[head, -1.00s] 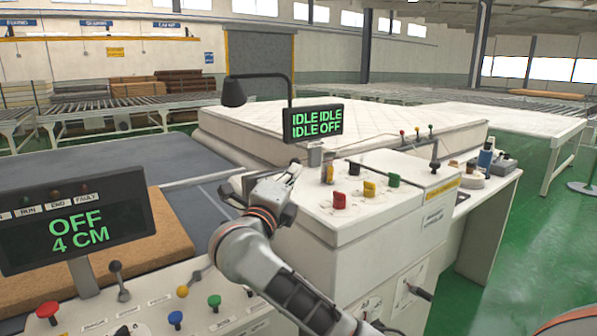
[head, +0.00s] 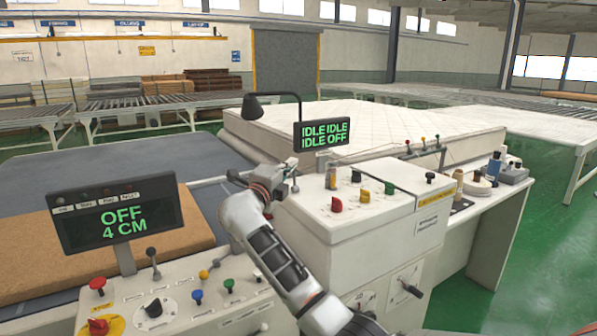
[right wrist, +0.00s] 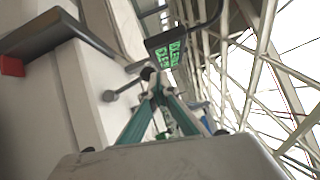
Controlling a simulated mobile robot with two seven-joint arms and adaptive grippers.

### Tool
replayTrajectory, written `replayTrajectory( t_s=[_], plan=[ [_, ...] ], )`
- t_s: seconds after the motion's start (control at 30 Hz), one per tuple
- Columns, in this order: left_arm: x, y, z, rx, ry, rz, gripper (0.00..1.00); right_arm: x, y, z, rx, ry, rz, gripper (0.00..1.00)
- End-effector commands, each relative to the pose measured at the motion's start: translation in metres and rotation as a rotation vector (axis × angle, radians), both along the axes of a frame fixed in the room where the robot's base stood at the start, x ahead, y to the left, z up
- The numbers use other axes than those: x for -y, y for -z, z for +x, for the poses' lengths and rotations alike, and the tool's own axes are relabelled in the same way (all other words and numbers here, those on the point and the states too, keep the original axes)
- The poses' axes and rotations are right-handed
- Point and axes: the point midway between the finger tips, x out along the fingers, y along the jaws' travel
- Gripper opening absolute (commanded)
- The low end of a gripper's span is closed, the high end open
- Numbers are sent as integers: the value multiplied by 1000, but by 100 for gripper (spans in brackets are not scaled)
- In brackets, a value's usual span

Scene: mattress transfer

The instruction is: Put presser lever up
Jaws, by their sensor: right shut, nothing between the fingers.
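A small grey lever with a dark round knob (right wrist: 148,73) sticks out from the side of the white machine housing (right wrist: 82,95) in the right wrist view. I take it for the presser lever. In the head view a small lever (head: 294,172) stands at the left edge of the white control cabinet. My right gripper (right wrist: 157,92) is shut and empty. Its fingertips are close by the knob; I cannot tell if they touch. In the head view the right gripper (head: 278,176) is at that cabinet edge, its fingers partly hidden. My left gripper is out of view.
The cabinet top (head: 375,210) carries several coloured knobs and a display reading IDLE and OFF (head: 324,135). A front panel (head: 180,305) with knobs, levers and an "OFF 4 CM" display (head: 115,215) is at left. A white mattress (head: 360,125) lies behind.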

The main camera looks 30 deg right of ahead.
Motion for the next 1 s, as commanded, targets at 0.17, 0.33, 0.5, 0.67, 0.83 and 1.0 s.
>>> replayTrajectory(
  t_s=[0.17,0.33,0.5,0.67,0.83,1.0],
  plan=[
    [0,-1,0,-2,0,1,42,-1,-2,15,-1,0,2,0],
    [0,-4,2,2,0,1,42,-2,-2,23,-1,1,1,0],
    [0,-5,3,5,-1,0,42,-2,-1,27,0,0,0,0],
    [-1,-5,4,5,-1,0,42,-2,-2,29,1,1,-1,0],
    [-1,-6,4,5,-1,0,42,-2,-1,29,1,1,-1,0],
    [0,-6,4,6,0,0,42,-2,-1,29,1,1,-1,0]
  ],
)
